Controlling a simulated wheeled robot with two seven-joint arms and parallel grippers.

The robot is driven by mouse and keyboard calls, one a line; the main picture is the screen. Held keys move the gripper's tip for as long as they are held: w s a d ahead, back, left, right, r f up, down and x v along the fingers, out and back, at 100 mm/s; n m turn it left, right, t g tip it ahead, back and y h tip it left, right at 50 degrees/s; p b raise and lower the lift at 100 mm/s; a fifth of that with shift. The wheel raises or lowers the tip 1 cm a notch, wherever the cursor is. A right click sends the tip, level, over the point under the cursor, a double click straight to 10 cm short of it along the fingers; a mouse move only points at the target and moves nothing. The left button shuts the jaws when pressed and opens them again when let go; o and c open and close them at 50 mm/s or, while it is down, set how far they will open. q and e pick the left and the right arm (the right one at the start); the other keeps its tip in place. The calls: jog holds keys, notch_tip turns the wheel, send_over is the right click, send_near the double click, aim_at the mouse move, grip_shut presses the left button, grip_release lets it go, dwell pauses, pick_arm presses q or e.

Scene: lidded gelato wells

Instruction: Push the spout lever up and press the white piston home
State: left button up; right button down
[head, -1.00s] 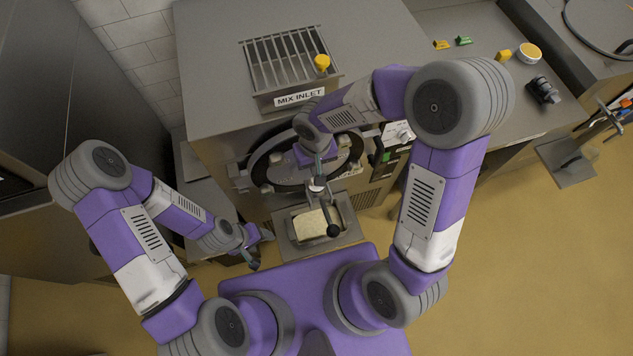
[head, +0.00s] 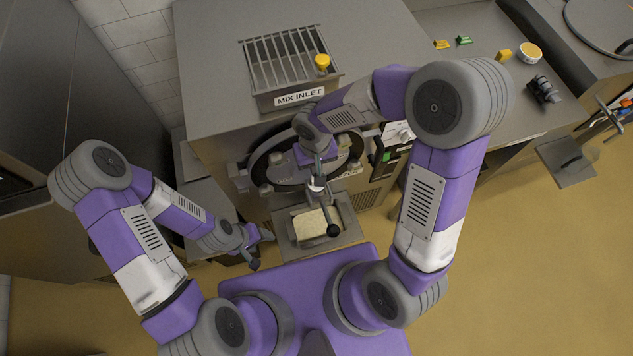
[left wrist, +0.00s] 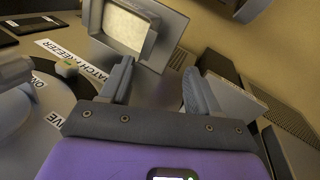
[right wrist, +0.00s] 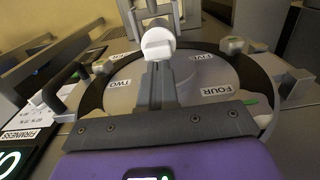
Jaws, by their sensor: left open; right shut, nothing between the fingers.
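The white piston (right wrist: 158,43) shows its round end in the right wrist view, low on the round freezer door (right wrist: 207,78). It is a small white patch in the head view (head: 317,187). My right gripper (right wrist: 155,68) is shut and empty, its fingertips at or just short of the piston; I cannot tell whether they touch. The spout lever (head: 332,230) ends in a black ball knob and sticks out below the right gripper, over the pan. My left gripper (left wrist: 157,75) is open and empty, left of the pan, apart from lever and piston.
A steel pan (head: 348,213) with a pale block stands below the spout. The mix inlet grate (head: 285,62) with a yellow knob is on top of the machine. A control panel (head: 395,140) is right of the door. The counter (head: 480,85) at right holds small items.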

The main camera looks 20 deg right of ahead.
jog(key=shift+f+b, duration=0.7)
jog(key=shift+f, duration=0.05)
jog(key=shift+r, duration=0.1)
notch_tip(320, 180, up, 6)
jog(key=p, duration=0.4)
notch_tip(320, 180, up, 8)
jog(key=shift+f+p, duration=0.2)
jog(key=shift+p, duration=0.15)
